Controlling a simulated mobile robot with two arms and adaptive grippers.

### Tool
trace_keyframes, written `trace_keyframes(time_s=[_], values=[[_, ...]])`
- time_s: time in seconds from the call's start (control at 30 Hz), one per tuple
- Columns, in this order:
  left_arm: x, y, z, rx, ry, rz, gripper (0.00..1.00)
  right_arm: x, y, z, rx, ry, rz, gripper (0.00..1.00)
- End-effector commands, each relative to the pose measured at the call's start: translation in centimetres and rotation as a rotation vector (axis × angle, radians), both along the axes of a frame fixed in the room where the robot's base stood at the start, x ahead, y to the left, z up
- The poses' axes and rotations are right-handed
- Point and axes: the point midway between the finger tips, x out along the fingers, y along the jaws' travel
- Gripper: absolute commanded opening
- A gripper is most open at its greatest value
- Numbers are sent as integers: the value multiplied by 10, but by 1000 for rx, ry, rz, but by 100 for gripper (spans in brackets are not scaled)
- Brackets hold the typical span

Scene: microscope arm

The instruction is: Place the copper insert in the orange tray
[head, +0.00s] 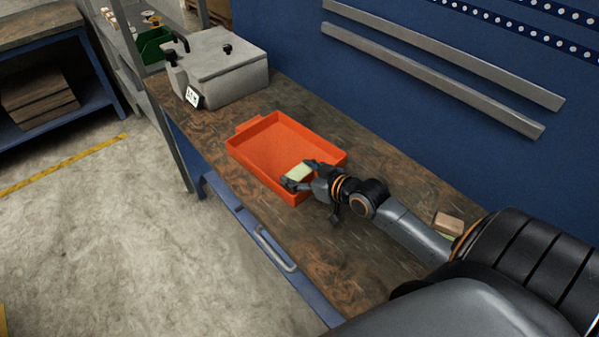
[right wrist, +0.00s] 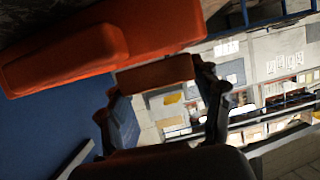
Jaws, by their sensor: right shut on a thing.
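The orange tray (head: 252,133) sits on the workbench; its orange wall also shows at the upper left of the right wrist view (right wrist: 70,55). My right gripper (head: 298,174) is shut on a small pale yellow-green block (head: 300,171) over the tray's near right part. In the right wrist view this block (right wrist: 156,74) looks brownish orange between the two fingers. How high it is above the tray floor is unclear. A pinkish-tan block (head: 449,222) lies on the bench at the right, partly behind my arm. I cannot tell from colour which block is the copper insert. My left gripper is not in view.
A grey box-shaped device (head: 218,68) with black knobs stands at the bench's far left end. The blue wall with metal rails (head: 440,62) bounds the back. The brown benchtop (head: 335,255) in front of my right arm is clear.

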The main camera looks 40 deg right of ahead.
Motion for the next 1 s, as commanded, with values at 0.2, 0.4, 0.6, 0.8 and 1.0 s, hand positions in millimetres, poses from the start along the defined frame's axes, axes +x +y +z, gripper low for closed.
trace_keyframes(time_s=[0.2, 0.4, 0.6, 0.8, 1.0], values=[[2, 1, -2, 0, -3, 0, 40, 1, 0, -3, 0, -6, -1, 5], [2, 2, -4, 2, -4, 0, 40, 1, 0, -9, -1, -6, 1, 5], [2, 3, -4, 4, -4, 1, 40, 0, 0, -12, -1, 1, 0, 78], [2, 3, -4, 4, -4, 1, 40, 0, 0, -12, 0, 1, 0, 88], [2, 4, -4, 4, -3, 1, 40, 0, 0, -11, 0, 0, 0, 88]])
